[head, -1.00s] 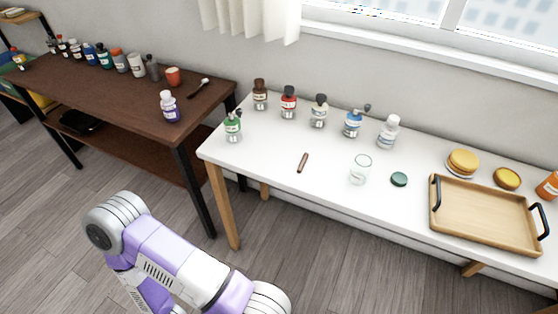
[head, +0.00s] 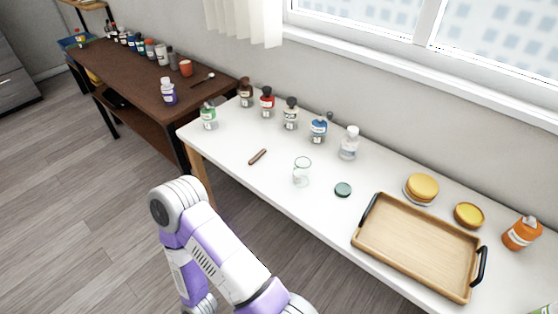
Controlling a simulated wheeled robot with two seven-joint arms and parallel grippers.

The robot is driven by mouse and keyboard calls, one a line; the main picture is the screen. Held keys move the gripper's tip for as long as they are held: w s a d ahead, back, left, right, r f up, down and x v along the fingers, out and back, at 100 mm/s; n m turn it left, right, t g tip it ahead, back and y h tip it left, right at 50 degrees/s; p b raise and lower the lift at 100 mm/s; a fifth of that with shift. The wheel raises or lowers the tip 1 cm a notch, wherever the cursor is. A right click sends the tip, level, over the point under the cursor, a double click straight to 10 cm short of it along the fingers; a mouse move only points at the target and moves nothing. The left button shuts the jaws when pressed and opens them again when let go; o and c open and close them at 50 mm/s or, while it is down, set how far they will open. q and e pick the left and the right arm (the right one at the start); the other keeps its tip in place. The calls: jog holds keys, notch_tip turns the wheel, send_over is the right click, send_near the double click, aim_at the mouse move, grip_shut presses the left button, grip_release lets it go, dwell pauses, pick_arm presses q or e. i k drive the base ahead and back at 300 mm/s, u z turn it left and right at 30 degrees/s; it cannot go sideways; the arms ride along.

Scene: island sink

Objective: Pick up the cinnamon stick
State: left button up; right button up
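The cinnamon stick (head: 257,157) is a short brown rod lying on the white table (head: 232,178), near its front edge and toward the left end. A clear empty glass (head: 302,172) stands to its right. One of my arms, purple and white, shows at the bottom of the head view, in front of the table. Its gripper is out of view. My other gripper is out of view too. Nothing touches the stick.
A dark green lid (head: 343,190) lies right of the glass. A wooden tray (head: 375,257) fills the right. A brown table (head: 128,68) stands at left.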

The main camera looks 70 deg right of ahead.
aim_at(257, 156)
jog(key=z, duration=1.65)
